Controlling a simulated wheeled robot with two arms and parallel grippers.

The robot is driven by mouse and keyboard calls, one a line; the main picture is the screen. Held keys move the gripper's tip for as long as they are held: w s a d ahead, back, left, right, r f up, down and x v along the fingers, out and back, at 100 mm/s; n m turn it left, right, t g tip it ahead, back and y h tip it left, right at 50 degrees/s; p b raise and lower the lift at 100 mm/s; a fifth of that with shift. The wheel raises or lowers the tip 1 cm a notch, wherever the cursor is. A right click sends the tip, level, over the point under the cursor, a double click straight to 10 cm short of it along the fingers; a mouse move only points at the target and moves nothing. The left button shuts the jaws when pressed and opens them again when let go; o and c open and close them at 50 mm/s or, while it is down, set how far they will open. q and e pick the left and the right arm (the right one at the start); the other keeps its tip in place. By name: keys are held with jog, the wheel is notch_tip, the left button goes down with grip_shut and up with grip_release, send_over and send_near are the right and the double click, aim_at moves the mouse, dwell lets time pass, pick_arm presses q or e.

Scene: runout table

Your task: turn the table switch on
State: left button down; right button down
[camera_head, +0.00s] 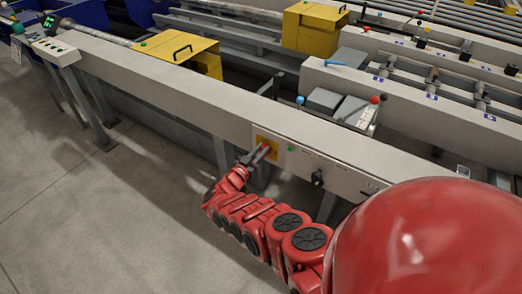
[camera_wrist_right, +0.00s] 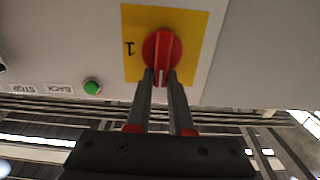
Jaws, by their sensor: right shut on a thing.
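The table switch is a red rotary knob (camera_wrist_right: 161,47) on a yellow square plate (camera_wrist_right: 194,28) with a "1" printed beside it. In the head view the yellow plate (camera_head: 263,141) sits on the front face of the long grey table (camera_head: 165,85). My right gripper (camera_wrist_right: 161,80) has its two fingers closed on the knob's raised grip, which points straight along the fingers in the wrist view. In the head view my right gripper (camera_head: 257,156) reaches the plate and partly covers the knob. My left gripper is not in view.
A green button (camera_wrist_right: 92,87) is beside the plate, with BACK and STOP labels near it. A black knob (camera_head: 317,178) is farther right on the same face. Yellow covers (camera_head: 180,50) stand behind the table. The floor (camera_head: 90,215) in front is clear.

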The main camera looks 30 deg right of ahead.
jog(key=shift+s+d+m, duration=0.1)
jog(key=shift+m, duration=0.2)
jog(key=m+b, duration=0.1)
jog(key=m, duration=0.2)
jog(key=s+f+m+b, duration=0.1)
jog(key=m, duration=0.2)
jog(key=m+b, duration=0.1)
jog(key=m, duration=0.2)
jog(key=shift+s+d+f, duration=0.25)
jog(key=shift+s+d, duration=0.1)
jog(key=m+b, duration=0.2)
jog(key=f+m+b, duration=0.1)
jog(key=m+b, duration=0.1)
jog(key=b, duration=0.1)
jog(key=m+b, duration=0.2)
jog(key=shift+s+f, duration=0.15)
jog(key=shift+s, duration=0.1)
jog(key=shift+m+b, duration=1.2)
jog(key=shift+b, duration=0.4)
jog(key=c, duration=0.8)
grip_release()
